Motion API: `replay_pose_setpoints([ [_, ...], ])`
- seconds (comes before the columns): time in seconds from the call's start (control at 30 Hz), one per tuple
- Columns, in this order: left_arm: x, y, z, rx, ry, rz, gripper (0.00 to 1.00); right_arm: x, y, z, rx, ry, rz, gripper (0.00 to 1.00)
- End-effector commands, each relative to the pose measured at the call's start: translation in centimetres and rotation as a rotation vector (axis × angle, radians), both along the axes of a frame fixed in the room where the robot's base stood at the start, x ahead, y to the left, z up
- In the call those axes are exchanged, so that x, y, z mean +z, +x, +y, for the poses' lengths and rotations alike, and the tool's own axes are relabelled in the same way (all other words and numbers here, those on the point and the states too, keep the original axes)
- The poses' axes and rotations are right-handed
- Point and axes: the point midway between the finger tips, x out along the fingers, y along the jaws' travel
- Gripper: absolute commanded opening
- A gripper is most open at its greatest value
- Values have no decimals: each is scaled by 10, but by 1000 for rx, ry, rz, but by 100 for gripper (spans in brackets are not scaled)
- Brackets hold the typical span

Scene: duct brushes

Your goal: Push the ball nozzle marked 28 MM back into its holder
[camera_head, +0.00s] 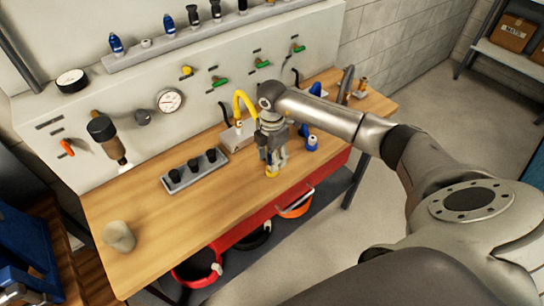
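A blue nozzle-like piece (311,143) stands on the bench to the right of the gripper. A grey rack (186,182) with black-topped pieces stands left of it. No 28 MM marking is legible, so I cannot tell which piece carries it. My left gripper is out of view.
The wall panel holds a gauge (169,100) and green-handled valves (220,82). A shelf (146,55) above carries several nozzles. Bench (150,217) between cup and rack is clear.

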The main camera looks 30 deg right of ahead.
Motion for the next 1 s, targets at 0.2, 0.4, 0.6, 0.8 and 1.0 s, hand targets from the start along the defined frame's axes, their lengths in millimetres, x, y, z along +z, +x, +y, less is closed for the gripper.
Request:
replay_pose_setpoints([
  [0.2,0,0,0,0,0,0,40,0,0,0,0,0,0,11],
  [0.4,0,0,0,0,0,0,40,0,0,0,0,0,0,0],
  [0.6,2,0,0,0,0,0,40,3,0,0,0,0,-1,0],
  [0.8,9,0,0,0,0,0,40,12,1,0,0,0,-3,0],
  [1.0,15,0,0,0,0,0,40,20,1,0,0,0,-2,0],
])
